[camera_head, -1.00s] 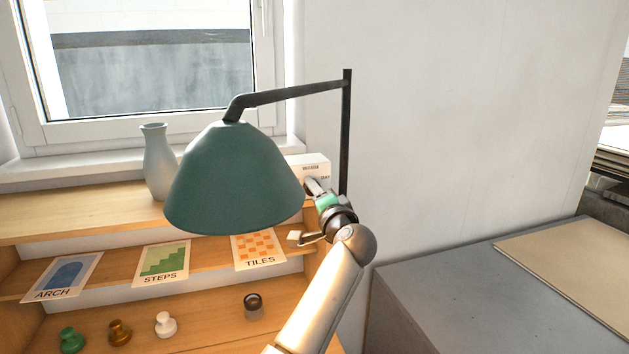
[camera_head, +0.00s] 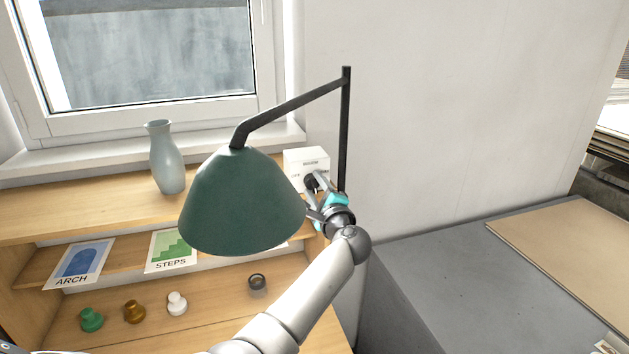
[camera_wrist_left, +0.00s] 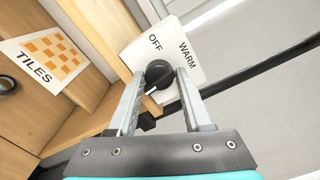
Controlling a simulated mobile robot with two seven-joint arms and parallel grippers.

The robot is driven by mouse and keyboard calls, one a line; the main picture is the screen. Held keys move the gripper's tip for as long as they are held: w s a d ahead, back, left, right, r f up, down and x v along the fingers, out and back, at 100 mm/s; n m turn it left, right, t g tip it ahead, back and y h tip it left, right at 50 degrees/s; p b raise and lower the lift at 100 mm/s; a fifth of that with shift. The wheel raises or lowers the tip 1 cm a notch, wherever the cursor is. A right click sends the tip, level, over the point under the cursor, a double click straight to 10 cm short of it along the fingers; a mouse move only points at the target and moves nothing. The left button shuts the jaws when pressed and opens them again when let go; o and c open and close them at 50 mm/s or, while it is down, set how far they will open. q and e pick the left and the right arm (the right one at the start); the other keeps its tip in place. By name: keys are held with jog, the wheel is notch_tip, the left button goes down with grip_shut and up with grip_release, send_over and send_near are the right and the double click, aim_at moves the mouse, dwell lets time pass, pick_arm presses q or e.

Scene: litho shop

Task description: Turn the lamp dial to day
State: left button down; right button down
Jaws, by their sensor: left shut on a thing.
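The lamp dial (camera_head: 310,181) is a round black knob on the front of a white box (camera_head: 303,158) beside the lamp post. In the left wrist view the dial (camera_wrist_left: 158,73) sits between the fingertips of my left gripper (camera_wrist_left: 158,80), which is shut on it. The box face there reads OFF and WARM; the DAY label is hidden. A pale mark shows at the knob's lower edge. In the head view my left gripper (camera_head: 314,190) reaches the dial from the lower right. The green lamp shade (camera_head: 242,205) hangs left of it. My right gripper is out of view.
The black lamp post (camera_head: 345,130) and its arm (camera_head: 290,107) stand close to my gripper. A grey vase (camera_head: 166,158) is on the top shelf. Cards and several small knobbed pieces lie on lower shelves. A grey cabinet (camera_head: 420,290) is at right.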

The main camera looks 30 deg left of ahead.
pick_arm(q)
jog(key=shift+d+f+m, duration=0.1)
jog(key=shift+f+m, duration=0.05)
jog(key=shift+m, duration=0.35)
dwell(0.4)
jog(key=shift+c, duration=1.7)
grip_release()
jog(key=shift+p, duration=0.3)
jog(key=b+v, duration=0.2)
jog(key=v, duration=1.3)
jog(key=shift+d, duration=0.1)
